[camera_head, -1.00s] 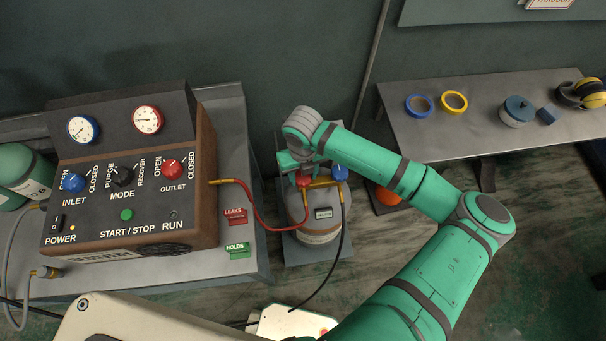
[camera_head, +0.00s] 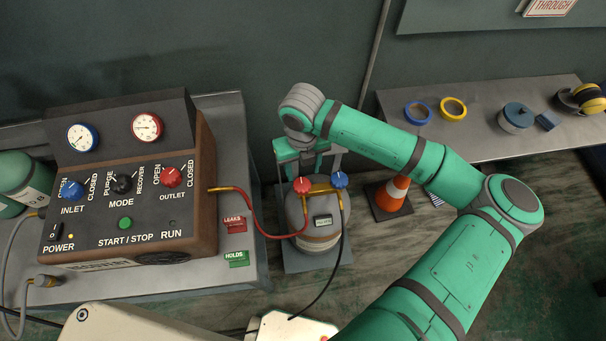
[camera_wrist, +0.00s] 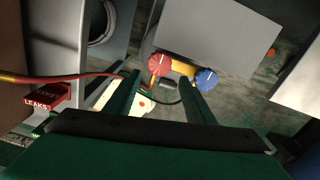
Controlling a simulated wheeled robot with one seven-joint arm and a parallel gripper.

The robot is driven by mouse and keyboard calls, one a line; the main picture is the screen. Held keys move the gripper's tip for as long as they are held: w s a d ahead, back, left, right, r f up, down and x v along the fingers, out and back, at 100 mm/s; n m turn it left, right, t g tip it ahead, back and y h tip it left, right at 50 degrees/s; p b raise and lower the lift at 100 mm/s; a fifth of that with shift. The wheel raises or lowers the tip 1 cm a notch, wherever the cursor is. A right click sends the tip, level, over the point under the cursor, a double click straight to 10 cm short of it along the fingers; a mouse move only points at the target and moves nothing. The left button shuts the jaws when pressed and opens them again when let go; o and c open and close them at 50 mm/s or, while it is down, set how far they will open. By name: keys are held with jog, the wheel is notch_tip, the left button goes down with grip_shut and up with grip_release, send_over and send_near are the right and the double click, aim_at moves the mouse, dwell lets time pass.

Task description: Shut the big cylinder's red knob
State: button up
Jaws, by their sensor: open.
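My gripper (camera_head: 304,164) is open and empty, behind the knobs in the head view. In the wrist view, the red knob (camera_wrist: 161,65) shows just past the two fingertips (camera_wrist: 160,79), roughly between them, apart from both as far as I can tell. The blue knob (camera_wrist: 206,78) is right of the right finger.
A red hose (camera_head: 262,228) and a black hose (camera_head: 336,255) run from the cylinder top. The recovery machine (camera_head: 130,225) stands on the bench at the left. An orange cone (camera_head: 396,190) stands right of the cylinder, under my arm. A side table (camera_head: 470,135) is at the right.

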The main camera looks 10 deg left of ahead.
jog(key=shift+s+r, duration=0.2)
jog(key=shift+r, duration=0.9)
jog(key=shift+w, duration=0.1)
